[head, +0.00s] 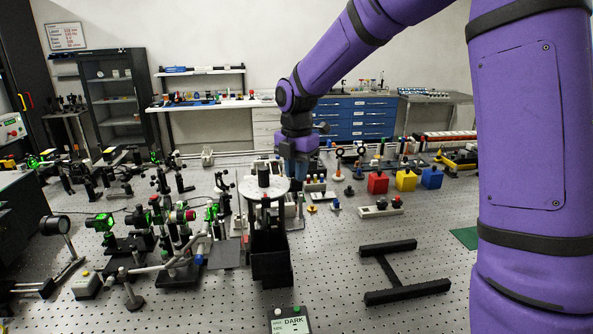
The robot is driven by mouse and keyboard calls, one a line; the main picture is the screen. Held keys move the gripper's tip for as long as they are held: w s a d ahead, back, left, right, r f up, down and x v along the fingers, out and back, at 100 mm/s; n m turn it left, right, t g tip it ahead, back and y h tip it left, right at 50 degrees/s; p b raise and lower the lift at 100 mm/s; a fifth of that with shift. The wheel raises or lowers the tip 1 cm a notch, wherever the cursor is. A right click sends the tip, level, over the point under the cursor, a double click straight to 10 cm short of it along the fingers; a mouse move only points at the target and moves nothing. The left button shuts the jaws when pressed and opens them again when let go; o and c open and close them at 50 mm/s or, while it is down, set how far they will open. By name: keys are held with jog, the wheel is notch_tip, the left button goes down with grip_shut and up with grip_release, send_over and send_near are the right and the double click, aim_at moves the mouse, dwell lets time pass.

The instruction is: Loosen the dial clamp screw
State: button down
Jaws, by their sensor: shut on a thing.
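The spectrometer (268,225) stands on the perforated bench, with a round white dial plate (262,188) on top and a dark upright cylinder at the dial's middle. My gripper (298,176) points down at the right edge of the dial. It is shut on a small part there, which I take to be the dial clamp screw. The fingers hide that part, and its turn cannot be seen. A black box-like part (270,258) is at the front of the spectrometer.
Optics mounts with green parts (155,225) crowd the left. Red (377,182), yellow (406,179) and blue (431,177) blocks stand at the right. A black H-shaped frame (395,270) lies front right. A "DARK" display (289,323) is at the front.

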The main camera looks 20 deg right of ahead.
jog(key=shift+n, duration=0.9)
jog(key=c, duration=1.1)
grip_release()
notch_tip(320, 180, up, 11)
jog(key=shift+f, duration=0.1)
